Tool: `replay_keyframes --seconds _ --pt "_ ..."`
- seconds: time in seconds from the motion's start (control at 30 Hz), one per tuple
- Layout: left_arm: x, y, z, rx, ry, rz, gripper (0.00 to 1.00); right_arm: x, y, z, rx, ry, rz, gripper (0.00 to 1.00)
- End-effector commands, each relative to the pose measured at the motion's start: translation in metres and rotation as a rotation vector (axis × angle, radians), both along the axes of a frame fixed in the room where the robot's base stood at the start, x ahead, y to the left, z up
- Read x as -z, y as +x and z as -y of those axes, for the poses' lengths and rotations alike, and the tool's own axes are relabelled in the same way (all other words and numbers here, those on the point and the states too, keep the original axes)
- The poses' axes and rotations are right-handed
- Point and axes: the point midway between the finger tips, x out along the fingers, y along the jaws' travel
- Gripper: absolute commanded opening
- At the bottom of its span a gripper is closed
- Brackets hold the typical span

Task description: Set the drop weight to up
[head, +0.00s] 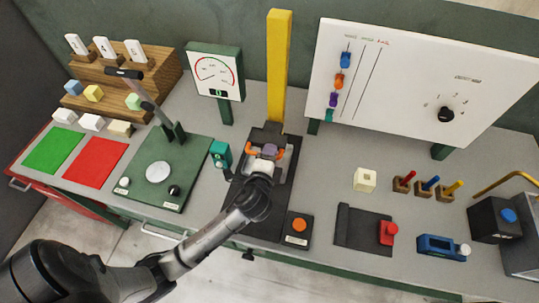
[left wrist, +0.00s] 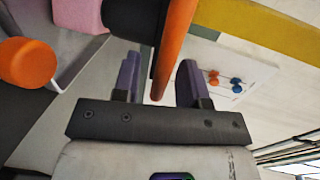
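The drop weight (head: 268,134) is a dark block low on the tall yellow column (head: 279,65), with orange handle parts (head: 252,150) at its front. My left gripper (head: 266,160) is at the front of the weight and hides part of it. In the left wrist view an orange bar (left wrist: 175,45) runs into the space between the two purple-grey fingers (left wrist: 158,82). The fingers stand apart, with gaps to the bar. A pink block (left wrist: 78,14) and a rounded orange end (left wrist: 27,63) show at upper left there. My right gripper is not in view.
A teal device (head: 220,154) stands close left of the press, and a box with an orange button (head: 299,224) stands right of its base. A gauge (head: 215,73) and a white board (head: 420,80) stand behind. The bench between press and white cube (head: 364,179) is clear.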

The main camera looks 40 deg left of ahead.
Motion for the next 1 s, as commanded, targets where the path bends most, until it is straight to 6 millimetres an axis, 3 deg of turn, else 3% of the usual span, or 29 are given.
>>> replay_keyframes --seconds 0.07,0.47,1.0 --pt "0.0 -0.0001 0.0 0.0 0.0 0.0 0.38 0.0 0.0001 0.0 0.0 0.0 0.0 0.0" --pt "0.0001 -0.0003 0.0002 0.0 0.0 -0.001 0.0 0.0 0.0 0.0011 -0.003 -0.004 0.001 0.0" --pt "-0.0043 0.0009 0.0026 0.004 -0.001 -0.001 0.0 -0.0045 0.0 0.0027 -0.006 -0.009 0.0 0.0"
